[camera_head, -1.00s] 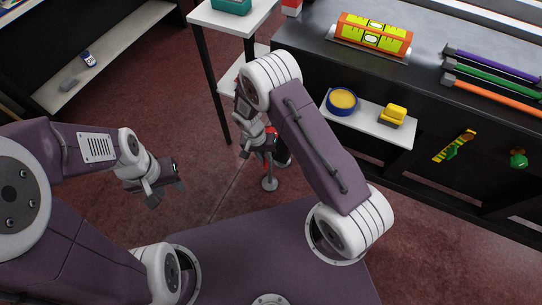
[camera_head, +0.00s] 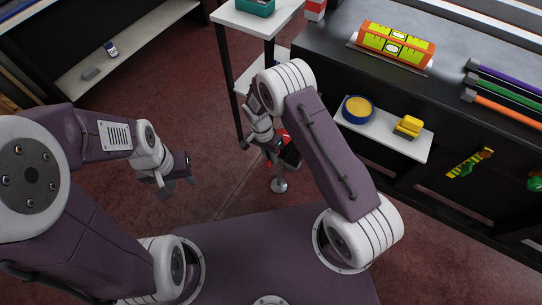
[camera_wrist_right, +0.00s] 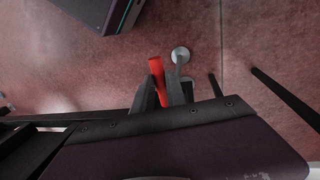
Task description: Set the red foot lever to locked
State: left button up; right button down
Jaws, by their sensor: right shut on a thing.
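The red foot lever (camera_head: 284,136) shows only partly in the camera_head view, low by the corner of the black table and behind my right gripper. In the right wrist view the red lever (camera_wrist_right: 157,75) sticks out between the two fingers. My right gripper (camera_wrist_right: 163,88) is shut on it. The right gripper (camera_head: 268,147) points down at the table's corner in the camera_head view. A grey round foot pad (camera_wrist_right: 180,55) stands on the floor beside the lever. My left gripper (camera_head: 178,185) is empty, fingers apart, over open floor at the left.
The black table (camera_head: 340,45) carries an orange-and-yellow level (camera_head: 396,45). Its side shelf (camera_head: 385,138) holds a blue-rimmed bowl (camera_head: 358,109) and a yellow block (camera_head: 408,126). A white stand (camera_head: 245,22) with dark legs is close behind the right gripper.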

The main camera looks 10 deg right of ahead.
jog(key=shift+w, duration=0.1)
jog(key=c, duration=1.3)
grip_release()
jog(key=shift+c, duration=0.2)
notch_tip(320, 180, up, 9)
jog(key=w+a+p, duration=0.1)
jog(key=p, duration=0.2)
jog(key=shift+a, duration=0.15)
